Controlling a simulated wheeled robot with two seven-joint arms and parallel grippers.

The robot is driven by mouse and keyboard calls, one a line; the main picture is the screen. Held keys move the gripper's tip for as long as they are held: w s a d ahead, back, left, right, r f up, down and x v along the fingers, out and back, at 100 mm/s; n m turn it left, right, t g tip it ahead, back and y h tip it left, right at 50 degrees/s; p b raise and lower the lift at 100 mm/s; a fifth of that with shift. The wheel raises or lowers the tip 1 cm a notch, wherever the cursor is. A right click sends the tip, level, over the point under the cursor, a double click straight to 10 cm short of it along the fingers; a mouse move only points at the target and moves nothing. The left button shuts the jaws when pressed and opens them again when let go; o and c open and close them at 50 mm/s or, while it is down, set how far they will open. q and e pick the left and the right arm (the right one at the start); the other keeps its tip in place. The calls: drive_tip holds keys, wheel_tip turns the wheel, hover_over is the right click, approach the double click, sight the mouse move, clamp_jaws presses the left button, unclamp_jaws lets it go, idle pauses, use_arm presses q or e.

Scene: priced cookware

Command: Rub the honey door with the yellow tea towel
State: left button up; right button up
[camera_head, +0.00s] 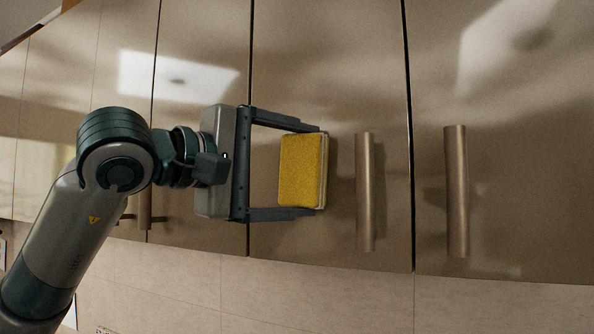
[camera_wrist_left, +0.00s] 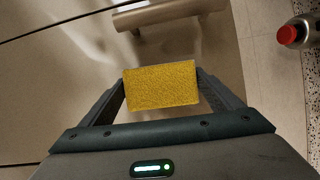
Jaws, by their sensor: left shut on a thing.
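The yellow tea towel (camera_head: 302,171) looks like a thick rectangular pad with a pale edge. My left gripper (camera_head: 308,171) is shut on it, with one finger at its top side and one at its bottom side. The pad also shows between the fingers in the left wrist view (camera_wrist_left: 160,85). It is in front of the glossy honey-brown door (camera_head: 330,95), left of that door's upright bar handle (camera_head: 365,192). I cannot tell whether it touches the door. My right gripper is not in view.
Similar glossy doors stand on both sides; the right one has a bar handle (camera_head: 456,190). A pale tiled wall (camera_head: 270,297) runs below the doors. A red-capped container (camera_wrist_left: 288,34) shows at the right of the left wrist view.

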use_arm(q)
drive_tip(key=shift+s+a+b, duration=0.35)
drive_tip(key=shift+s+b, duration=0.1)
drive_tip(key=shift+s, duration=0.35)
drive_tip(key=s, duration=0.1)
drive_tip(key=s+a+b, duration=0.1)
drive_tip(key=s, duration=0.2)
drive_tip(key=shift+a+b, duration=0.3)
drive_tip(key=shift+a, duration=0.1)
